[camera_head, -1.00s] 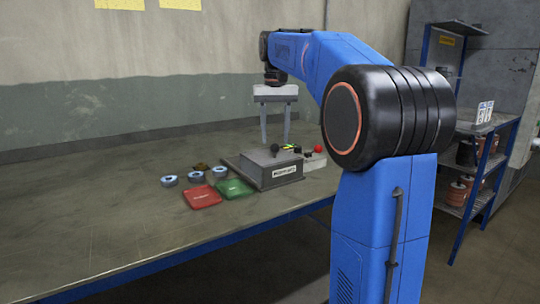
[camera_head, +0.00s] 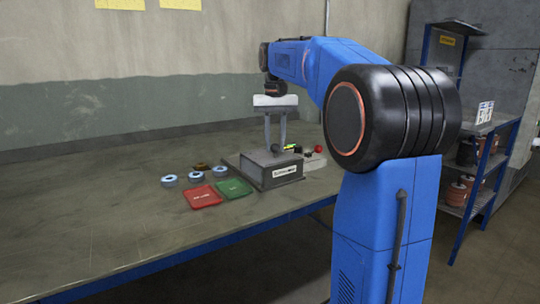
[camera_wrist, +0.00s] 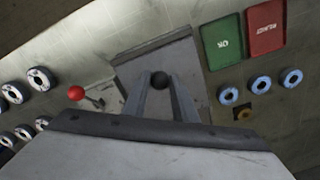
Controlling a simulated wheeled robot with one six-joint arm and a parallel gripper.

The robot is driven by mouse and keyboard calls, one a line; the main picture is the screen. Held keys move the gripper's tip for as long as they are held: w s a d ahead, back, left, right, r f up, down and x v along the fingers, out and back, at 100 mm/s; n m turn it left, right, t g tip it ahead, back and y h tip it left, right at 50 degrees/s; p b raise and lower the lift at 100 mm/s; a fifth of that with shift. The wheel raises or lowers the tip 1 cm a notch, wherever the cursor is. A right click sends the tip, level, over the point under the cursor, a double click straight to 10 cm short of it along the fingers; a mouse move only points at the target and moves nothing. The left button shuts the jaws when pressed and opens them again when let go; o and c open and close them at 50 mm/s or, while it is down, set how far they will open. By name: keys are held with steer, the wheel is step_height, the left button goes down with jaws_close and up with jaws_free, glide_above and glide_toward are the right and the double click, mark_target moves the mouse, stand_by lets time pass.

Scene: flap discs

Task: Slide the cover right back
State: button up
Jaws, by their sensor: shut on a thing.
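The grey cover (camera_head: 268,160) lies on top of a grey box (camera_head: 283,176) with a white label on its front. A dark round knob (camera_head: 275,148) stands up from the cover. My gripper (camera_head: 275,146) points straight down, its two fingers shut on the knob. In the wrist view the knob (camera_wrist: 160,79) sits between the fingertips (camera_wrist: 162,86), with the grey cover surface (camera_wrist: 136,72) beneath. The inside of the box does not show.
Blue-ringed discs (camera_head: 169,181) and a brown disc (camera_head: 201,167) lie to the left. A red-balled lever (camera_head: 318,148) stands close on the right. The bench's left part is clear.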

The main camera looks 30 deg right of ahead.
steer(key=w, duration=1.4)
steer(key=shift+w+a, duration=0.15)
steer(key=shift+a, duration=0.1)
steer(key=o, duration=0.8)
stand_by(0.4)
steer(key=shift+r, duration=0.15)
step_height(320, 180, up, 8)
steer(key=shift+f, duration=0.1)
stand_by(0.6)
stand_by(0.6)
